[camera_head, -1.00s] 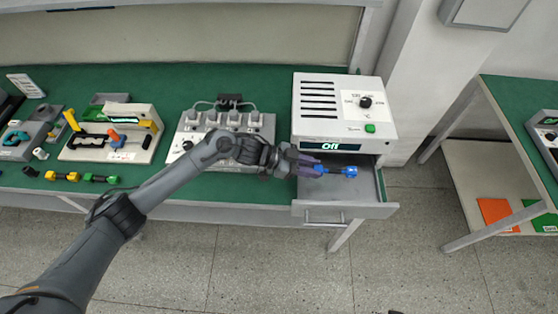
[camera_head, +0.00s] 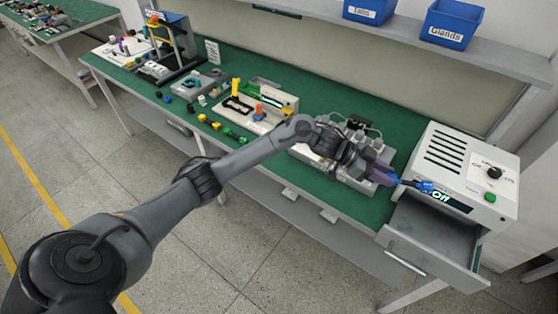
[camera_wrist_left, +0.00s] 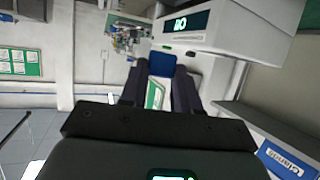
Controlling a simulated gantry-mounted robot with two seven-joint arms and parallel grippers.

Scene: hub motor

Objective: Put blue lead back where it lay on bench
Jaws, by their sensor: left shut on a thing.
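My left gripper (camera_head: 388,178) is shut on the blue lead (camera_head: 426,187), which sticks out to the right from its fingertips. The lead is in front of the white oven's face, above the open drawer, and partly covers the area beside the "Off" display. In the left wrist view the blue lead (camera_wrist_left: 161,65) shows between the two dark fingers. Yellow and green leads (camera_head: 228,131) lie in a row along the front of the green bench (camera_head: 280,85). My right gripper is not in view.
The white oven (camera_head: 465,175) stands at the bench's right end, its grey drawer (camera_head: 435,235) pulled out and empty where visible. A socket block (camera_head: 350,180) lies partly under my arm. A clamp fixture (camera_head: 275,112) stands left of it. Blue bins (camera_head: 450,25) sit on the shelf.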

